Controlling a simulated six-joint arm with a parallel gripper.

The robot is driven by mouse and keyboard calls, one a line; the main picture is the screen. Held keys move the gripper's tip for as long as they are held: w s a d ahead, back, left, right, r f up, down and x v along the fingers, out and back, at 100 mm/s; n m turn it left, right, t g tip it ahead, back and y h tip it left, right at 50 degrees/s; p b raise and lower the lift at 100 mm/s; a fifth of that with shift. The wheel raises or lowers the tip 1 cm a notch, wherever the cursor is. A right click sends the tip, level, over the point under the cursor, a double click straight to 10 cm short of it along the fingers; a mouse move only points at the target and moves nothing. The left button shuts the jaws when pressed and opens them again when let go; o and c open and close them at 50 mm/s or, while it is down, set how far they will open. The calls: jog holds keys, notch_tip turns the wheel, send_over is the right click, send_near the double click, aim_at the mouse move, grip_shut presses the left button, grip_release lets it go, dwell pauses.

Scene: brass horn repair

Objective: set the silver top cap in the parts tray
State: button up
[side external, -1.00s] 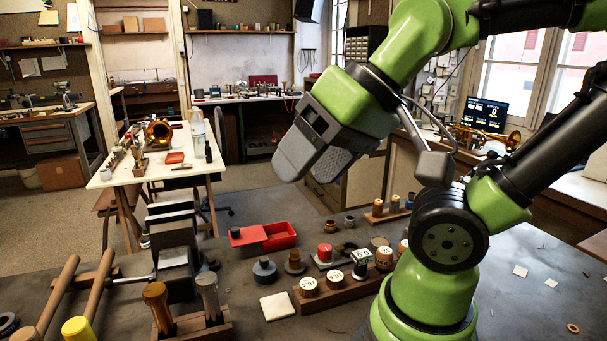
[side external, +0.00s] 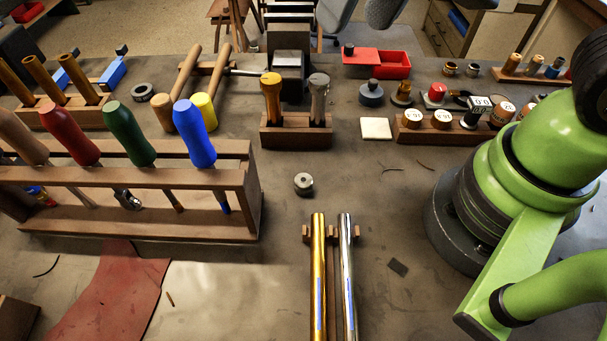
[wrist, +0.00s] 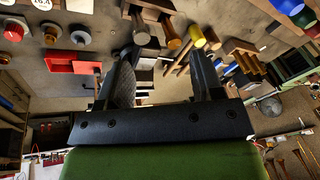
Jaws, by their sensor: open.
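A small silver round piece with a dark centre (side external: 303,183), seemingly the top cap, stands alone on the bench in front of the two-post block. A red tray (side external: 395,65), seemingly the parts tray, is at the back. Its right compartment is open; its left part looks flat, with a dark knob on it. The tray also shows in the wrist view (wrist: 72,66). I cannot make out the cap there.
A wooden rack (side external: 130,185) of coloured handles stands left. The two-post block (side external: 295,137) and a vise (side external: 290,65) stand behind the cap. Gold and silver tubes (side external: 332,270) lie in front. A row of labelled caps (side external: 443,130) is right. Bench around the cap is clear.

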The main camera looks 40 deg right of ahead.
jog(key=w+a+f+n+g, duration=0.1)
jog(key=w+a+f+g, duration=0.1)
jog(key=a+f, duration=0.3)
jog(key=n+g+h, duration=0.1)
jog(key=h, duration=0.1)
send_over(303, 180)
notch_tip(303, 180, down, 9)
jog(key=f, duration=0.5)
jog(key=shift+a+f, duration=0.1)
jog(key=shift+a, duration=0.3)
jog(key=f, duration=0.5)
jog(key=shift+d+f, duration=0.3)
jog(key=shift+d, duration=0.1)
jog(key=c, duration=1)
jog(key=shift+c, duration=0.2)
jog(key=shift+r, duration=0.1)
